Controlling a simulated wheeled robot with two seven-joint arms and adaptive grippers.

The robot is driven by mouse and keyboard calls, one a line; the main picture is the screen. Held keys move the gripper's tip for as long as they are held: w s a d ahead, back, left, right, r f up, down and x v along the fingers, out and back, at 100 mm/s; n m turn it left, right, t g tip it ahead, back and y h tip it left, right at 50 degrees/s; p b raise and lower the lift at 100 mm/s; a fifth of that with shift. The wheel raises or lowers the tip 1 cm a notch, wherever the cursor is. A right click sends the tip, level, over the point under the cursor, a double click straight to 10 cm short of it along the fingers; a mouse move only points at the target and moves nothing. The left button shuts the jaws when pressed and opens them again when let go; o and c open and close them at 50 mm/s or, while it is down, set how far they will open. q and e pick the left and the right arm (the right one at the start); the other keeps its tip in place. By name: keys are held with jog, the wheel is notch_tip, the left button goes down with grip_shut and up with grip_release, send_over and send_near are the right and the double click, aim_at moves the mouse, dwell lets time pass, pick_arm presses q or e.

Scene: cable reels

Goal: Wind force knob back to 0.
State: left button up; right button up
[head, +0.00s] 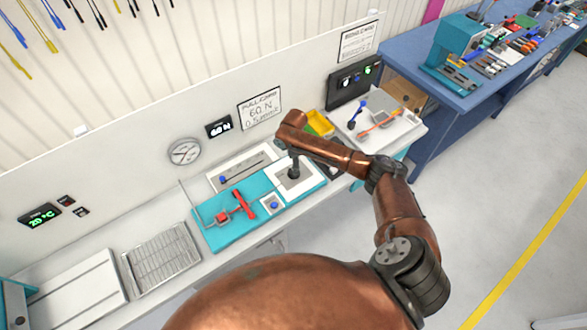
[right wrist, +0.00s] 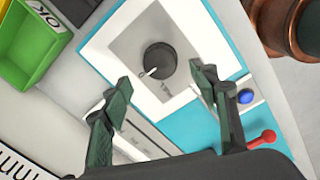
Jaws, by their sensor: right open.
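The black round force knob (right wrist: 160,58) with a white pointer sits in a grey recess of a white panel (right wrist: 112,42) in the right wrist view. The pointer aims toward the lower left. My right gripper (right wrist: 162,84) is open, with its two fingertips apart on the near side of the knob and nothing between them. In the head view my right gripper (head: 293,174) points down over the white panel (head: 312,178) and hides the knob. My left gripper is not in view.
A teal fixture (head: 215,237) with a red clamp (head: 240,204) and a blue button (right wrist: 246,96) adjoins the panel. A green bin (right wrist: 30,45) stands nearby. A small display (head: 219,126) and a pull-force sign (head: 260,108) are on the wall behind. A wire rack (head: 160,257) lies left.

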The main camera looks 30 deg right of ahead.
notch_tip(320, 180, up, 7)
jog(key=shift+s+f, duration=0.15)
jog(key=shift+f, duration=0.05)
jog(key=shift+a+f, duration=0.1)
jog(key=shift+a, duration=0.05)
dwell(0.3)
